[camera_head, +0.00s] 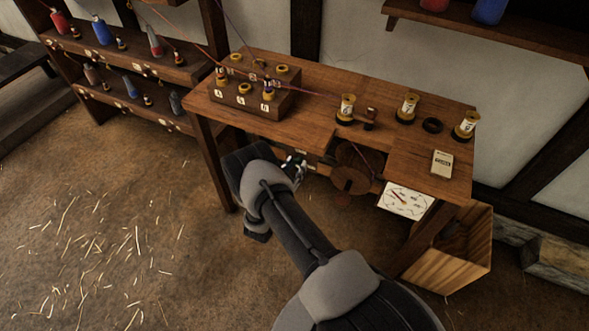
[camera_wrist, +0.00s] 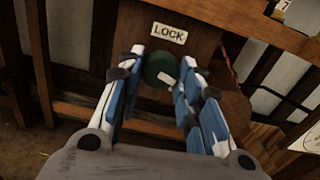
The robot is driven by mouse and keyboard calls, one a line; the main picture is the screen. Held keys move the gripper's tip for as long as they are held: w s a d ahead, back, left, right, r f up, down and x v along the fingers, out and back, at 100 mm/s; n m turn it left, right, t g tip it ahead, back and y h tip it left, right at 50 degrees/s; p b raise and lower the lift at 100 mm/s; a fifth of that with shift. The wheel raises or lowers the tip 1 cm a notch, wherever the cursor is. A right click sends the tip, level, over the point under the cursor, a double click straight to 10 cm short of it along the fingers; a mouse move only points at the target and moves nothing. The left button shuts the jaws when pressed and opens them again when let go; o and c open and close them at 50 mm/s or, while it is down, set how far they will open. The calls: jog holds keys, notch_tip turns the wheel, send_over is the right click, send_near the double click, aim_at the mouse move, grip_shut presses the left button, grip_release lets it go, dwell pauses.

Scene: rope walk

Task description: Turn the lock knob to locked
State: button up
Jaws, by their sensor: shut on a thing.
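The lock knob (camera_wrist: 158,66) is round and dark green with a white mark on its lower right side. It sits on a brown wooden panel just below a white plate reading LOCK (camera_wrist: 168,33). My gripper (camera_wrist: 164,60) has its blue and white fingers on either side of the knob and is shut on it. In the head view my gripper (camera_head: 293,165) is at the front of the wooden bench, under the top's edge, and the knob is hidden there.
The bench top (camera_head: 320,85) holds a block with numbered holes (camera_head: 262,108), several yellow-ended spools and a small tag (camera_head: 442,163). Beside my gripper are a wooden wheel (camera_head: 352,170) and a white dial card (camera_head: 405,200). A wooden crate (camera_head: 470,270) stands right.

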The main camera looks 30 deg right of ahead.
jog(key=n+b, duration=0.2)
jog(key=n, duration=0.2)
jog(key=shift+n, duration=0.4)
jog(key=n, duration=0.5)
jog(key=shift+s+n+b, duration=0.1)
jog(key=shift+n+b, duration=0.2)
jog(key=shift+b, duration=0.05)
jog(key=n, duration=0.5)
jog(key=shift+d, duration=0.1)
jog(key=n, duration=0.5)
jog(key=shift+r+n, duration=0.15)
jog(key=shift+n, duration=0.25)
jog(key=o, duration=1.1)
